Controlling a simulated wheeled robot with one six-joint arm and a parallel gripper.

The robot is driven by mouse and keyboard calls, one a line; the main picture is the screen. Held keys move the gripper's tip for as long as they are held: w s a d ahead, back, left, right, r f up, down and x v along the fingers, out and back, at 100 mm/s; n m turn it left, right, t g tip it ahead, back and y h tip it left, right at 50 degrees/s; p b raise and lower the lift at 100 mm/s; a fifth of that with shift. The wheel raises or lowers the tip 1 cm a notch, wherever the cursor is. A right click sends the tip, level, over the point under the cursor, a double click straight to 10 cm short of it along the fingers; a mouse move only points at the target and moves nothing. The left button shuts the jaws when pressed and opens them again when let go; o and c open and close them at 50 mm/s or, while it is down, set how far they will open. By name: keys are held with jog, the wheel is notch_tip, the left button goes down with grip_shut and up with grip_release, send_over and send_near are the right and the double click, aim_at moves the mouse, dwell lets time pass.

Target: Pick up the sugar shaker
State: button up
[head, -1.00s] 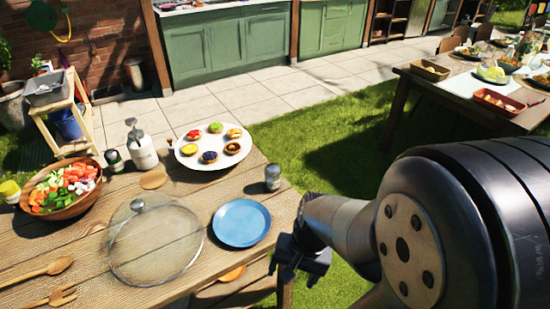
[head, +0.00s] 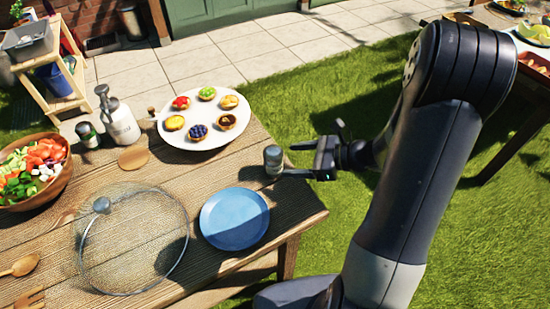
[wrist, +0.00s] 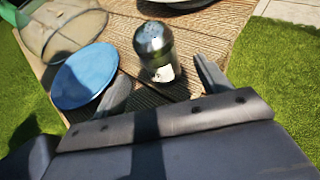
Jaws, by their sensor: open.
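The sugar shaker (head: 273,160) is a small glass jar with a metal top. It stands upright near the right edge of the wooden table, between the blue plate and the tart platter. In the wrist view the shaker (wrist: 157,52) stands ahead of my gripper, with its perforated lid and a pale label showing. My gripper (head: 292,160) is at the table's right edge, low and level with the shaker. In the wrist view my gripper (wrist: 163,82) is open, one finger on each side of the shaker's near side. I cannot tell whether either finger touches it.
A blue plate (head: 234,219) lies just left of the shaker. A white platter (head: 203,142) with several tarts is behind it. A glass lid (head: 130,245), a pump bottle (head: 120,125) and a salad bowl (head: 62,190) are further left. Grass lies right of the table.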

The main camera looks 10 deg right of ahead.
aim_at(273, 161)
jog(key=shift+x, duration=3.5)
jog(key=shift+f, duration=0.2)
jog(key=c, duration=1.1)
jog(key=shift+c, duration=0.2)
jog(key=shift+r, duration=0.1)
